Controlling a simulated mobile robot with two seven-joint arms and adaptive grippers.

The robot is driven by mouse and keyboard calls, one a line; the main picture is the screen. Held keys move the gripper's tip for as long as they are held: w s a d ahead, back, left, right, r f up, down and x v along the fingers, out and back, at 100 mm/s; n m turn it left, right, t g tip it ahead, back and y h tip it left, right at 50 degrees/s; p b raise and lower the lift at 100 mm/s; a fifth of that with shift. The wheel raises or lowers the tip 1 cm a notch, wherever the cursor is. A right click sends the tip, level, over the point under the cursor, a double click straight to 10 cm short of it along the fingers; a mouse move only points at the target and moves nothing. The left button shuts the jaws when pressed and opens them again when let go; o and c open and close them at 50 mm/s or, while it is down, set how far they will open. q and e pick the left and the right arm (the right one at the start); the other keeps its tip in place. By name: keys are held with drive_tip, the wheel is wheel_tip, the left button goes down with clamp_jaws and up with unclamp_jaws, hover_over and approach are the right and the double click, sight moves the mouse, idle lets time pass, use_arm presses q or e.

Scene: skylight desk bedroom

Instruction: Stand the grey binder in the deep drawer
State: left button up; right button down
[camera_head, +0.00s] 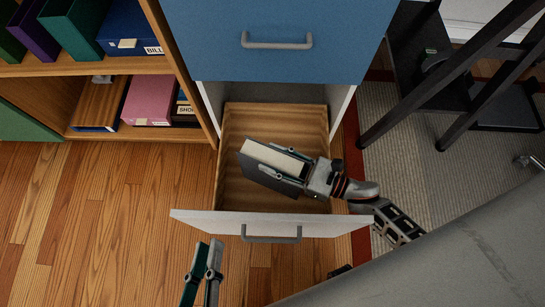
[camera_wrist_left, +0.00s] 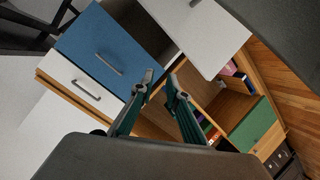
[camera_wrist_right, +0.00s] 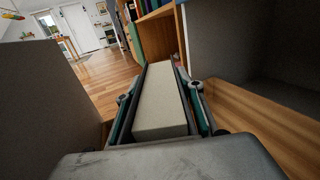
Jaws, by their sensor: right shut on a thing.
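The grey binder (camera_head: 262,182), with dark covers and a cream page block, is in my right gripper (camera_head: 292,165) above or partly inside the open deep drawer (camera_head: 325,222). It lies tilted, page edge up, slanting across the opening; I cannot tell whether it touches the drawer floor. In the right wrist view the binder (camera_wrist_right: 160,100) is clasped between the two fingers, between grey drawer-unit sides. My left gripper (camera_head: 208,258) is open and empty, in front of the drawer and left of its handle. The left wrist view also shows its parted fingers (camera_wrist_left: 160,80).
A blue closed drawer (camera_head: 275,30) sits above the open one. A wooden bookshelf (camera_head: 185,80) with binders and boxes stands at the left. A dark metal-framed stand (camera_head: 450,80) is at the right. Bare wooden floor is free at lower left.

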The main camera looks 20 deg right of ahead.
wheel_tip(320, 180, down, 3)
drive_tip(key=shift+f+b, duration=0.1)
drive_tip(key=shift+b, duration=0.65)
drive_tip(key=shift+f, duration=0.35)
use_arm(q)
drive_tip(key=n, duration=0.1)
drive_tip(key=d+n, duration=0.1)
drive_tip(key=shift+s+d+r+n, duration=0.1)
drive_tip(key=shift+d+r+n, duration=0.05)
drive_tip(key=shift+d+n, duration=0.15)
use_arm(e)
drive_tip(key=shift+w, duration=0.1)
drive_tip(key=c, duration=1.3)
unclamp_jaws()
drive_tip(key=shift+f, duration=0.2)
use_arm(q)
drive_tip(key=shift+a, duration=0.1)
use_arm(e)
drive_tip(key=shift+r, duration=0.1)
use_arm(q)
drive_tip(key=shift+a, duration=0.2)
use_arm(e)
drive_tip(key=v, duration=1.2)
